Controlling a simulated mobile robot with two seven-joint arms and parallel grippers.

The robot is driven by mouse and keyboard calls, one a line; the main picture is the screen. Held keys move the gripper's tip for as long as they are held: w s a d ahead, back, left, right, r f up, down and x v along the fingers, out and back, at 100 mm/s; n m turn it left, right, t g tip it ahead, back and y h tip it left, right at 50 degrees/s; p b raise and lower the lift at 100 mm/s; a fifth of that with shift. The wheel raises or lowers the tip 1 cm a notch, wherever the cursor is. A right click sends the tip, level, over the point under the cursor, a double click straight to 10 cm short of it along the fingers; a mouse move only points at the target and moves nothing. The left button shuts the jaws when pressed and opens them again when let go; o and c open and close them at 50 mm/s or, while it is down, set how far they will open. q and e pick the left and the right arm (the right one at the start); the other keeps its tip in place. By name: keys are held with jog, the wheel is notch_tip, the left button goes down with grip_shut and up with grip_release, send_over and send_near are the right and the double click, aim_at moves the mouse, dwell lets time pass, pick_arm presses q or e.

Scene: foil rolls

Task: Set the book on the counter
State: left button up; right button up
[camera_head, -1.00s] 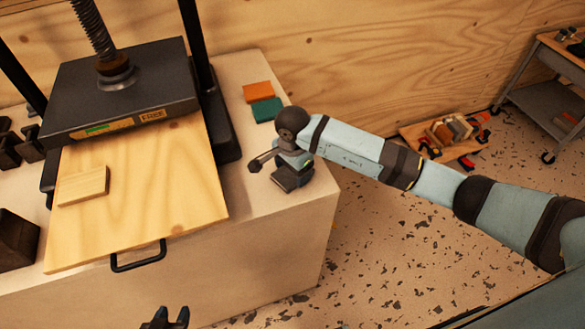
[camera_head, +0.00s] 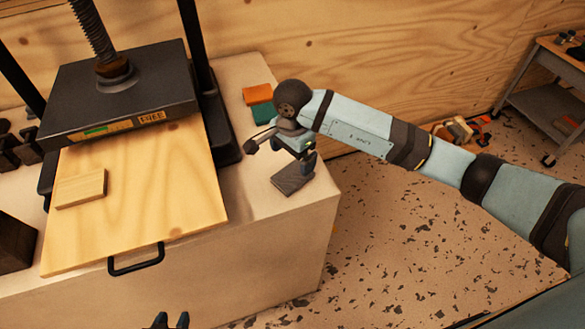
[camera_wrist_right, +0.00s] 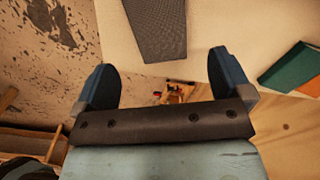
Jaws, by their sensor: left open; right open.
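The dark grey book (camera_head: 293,178) lies flat on the pale counter (camera_head: 262,205), near its right end. It also shows at the top of the right wrist view (camera_wrist_right: 157,28). My right gripper (camera_head: 304,160) is just above and behind the book, with clear space between its two fingers (camera_wrist_right: 161,62) and nothing held. The book lies beyond the fingertips in the wrist view. My left gripper (camera_head: 167,321) shows only its fingertips at the bottom edge of the head view, open and empty, in front of the counter.
A black screw press (camera_head: 120,85) with a wooden board (camera_head: 135,215) and a small wood block (camera_head: 80,188) stands on the left. An orange book (camera_head: 257,94) and a green book (camera_head: 263,113) lie behind my right gripper. A cart (camera_head: 545,95) stands far right.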

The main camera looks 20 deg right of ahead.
notch_tip(320, 180, up, 5)
jog(key=shift+r, duration=0.1)
dwell(0.5)
